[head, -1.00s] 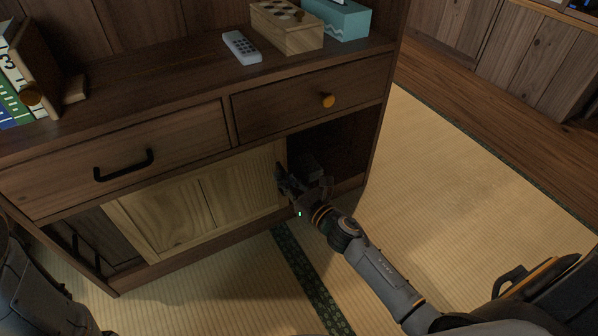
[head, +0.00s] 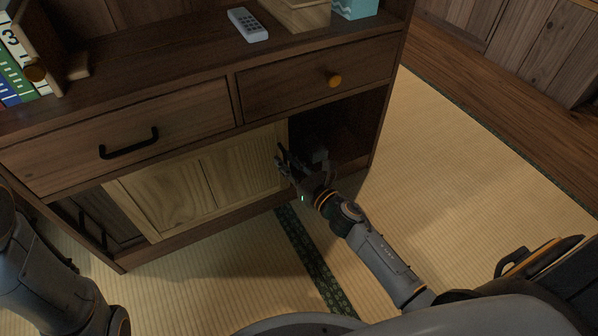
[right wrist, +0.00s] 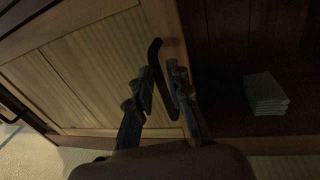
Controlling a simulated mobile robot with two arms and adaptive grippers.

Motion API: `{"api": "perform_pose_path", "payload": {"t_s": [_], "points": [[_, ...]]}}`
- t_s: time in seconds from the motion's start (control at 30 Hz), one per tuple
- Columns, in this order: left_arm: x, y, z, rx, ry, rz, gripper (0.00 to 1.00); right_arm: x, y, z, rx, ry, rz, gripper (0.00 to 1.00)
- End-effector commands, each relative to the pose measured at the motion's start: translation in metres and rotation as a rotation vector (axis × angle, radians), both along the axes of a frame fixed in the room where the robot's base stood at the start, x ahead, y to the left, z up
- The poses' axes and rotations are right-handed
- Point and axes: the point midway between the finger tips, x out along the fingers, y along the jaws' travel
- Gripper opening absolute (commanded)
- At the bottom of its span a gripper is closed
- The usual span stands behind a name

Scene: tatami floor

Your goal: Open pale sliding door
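The pale sliding door (head: 165,195) is a light wooden panel in the lower front of the dark cabinet. It covers the middle of the opening, and a dark open compartment (head: 345,140) shows to its right. A black bar handle (right wrist: 154,55) is upright near the door's right edge. In the head view my right gripper (head: 290,160) is at the door's right edge. My left arm shows at the lower left, but its gripper is not clear.
A drawer with a black handle (head: 129,144) and one with a round knob (head: 334,81) sit above the door. A remote (head: 247,25) lies on top. A small pale stack (right wrist: 265,94) is in the open compartment. Tatami (head: 450,170) is clear in front and right.

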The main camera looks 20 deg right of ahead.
Motion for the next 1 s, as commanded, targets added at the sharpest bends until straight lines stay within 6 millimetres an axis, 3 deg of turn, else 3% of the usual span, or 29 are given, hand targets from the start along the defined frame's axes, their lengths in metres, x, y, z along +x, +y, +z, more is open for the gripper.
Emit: {"api": "perform_pose_path", "payload": {"t_s": [0.5,0.7,1.0], "points": [[0.001,-0.001,0.000,0.004,0.001,0.000,0.40,-0.092,-0.025,-0.001,0.001,0.003,0.000,0.19],[0.001,-0.001,0.000,0.004,0.001,0.001,0.40,-0.108,-0.030,-0.001,0.001,0.001,0.001,0.19],[0.001,-0.001,0.000,0.004,0.001,0.001,0.40,-0.109,-0.030,0.000,0.000,0.001,0.001,0.19]]}}
